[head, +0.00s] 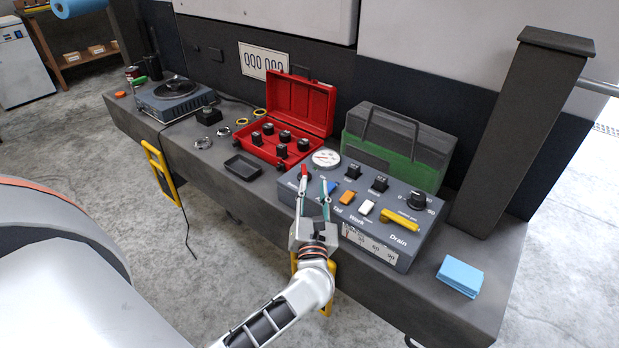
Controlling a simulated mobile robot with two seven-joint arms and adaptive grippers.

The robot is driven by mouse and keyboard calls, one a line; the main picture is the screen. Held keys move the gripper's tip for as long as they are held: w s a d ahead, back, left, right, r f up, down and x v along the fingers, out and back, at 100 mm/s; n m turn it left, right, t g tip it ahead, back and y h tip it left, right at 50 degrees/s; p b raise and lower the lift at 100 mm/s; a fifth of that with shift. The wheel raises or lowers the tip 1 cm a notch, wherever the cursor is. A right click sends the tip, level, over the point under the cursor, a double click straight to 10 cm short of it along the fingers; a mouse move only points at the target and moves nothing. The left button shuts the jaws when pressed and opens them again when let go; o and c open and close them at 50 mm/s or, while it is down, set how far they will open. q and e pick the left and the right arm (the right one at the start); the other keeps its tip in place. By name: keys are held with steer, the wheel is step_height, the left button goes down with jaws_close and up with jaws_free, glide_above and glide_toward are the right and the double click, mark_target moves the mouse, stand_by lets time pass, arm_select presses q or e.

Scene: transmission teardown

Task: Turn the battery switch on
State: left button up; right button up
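The grey control panel (416,228) stands on the dark bench, with several switches and knobs on its top. At its left end, beside a partly hidden label, a red part with a dark base (304,172) shows at my left finger; it may be the battery switch, but its position cannot be read. My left gripper (314,180) reaches over this end of the panel with its fingers apart. Nothing shows between them. I cannot tell whether a finger touches the red part. My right gripper is out of view.
The panel also carries a round gauge (326,158), an orange rocker (349,197), a white rocker (366,207) and a yellow lever (400,220). Behind are an open red case (312,98) and a green box (398,147). Blue cloths (460,276) lie right; a dark post (520,130) stands behind.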

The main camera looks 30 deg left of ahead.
mark_target(305, 173)
arm_select(q)
steer(key=w+a+f+n+g, duration=0.1)
steer(key=w+a, duration=0.1)
steer(key=w+a+f+n, duration=0.1)
steer(key=w+a+n, duration=0.1)
steer(key=a, duration=0.1)
steer(key=w+a+f+n+g+y, duration=0.1)
steer(key=w+a+n, duration=0.1)
steer(key=w, duration=0.1)
steer(key=shift+a+g+b, duration=0.3)
steer(key=shift+b, duration=0.1)
jaws_close()
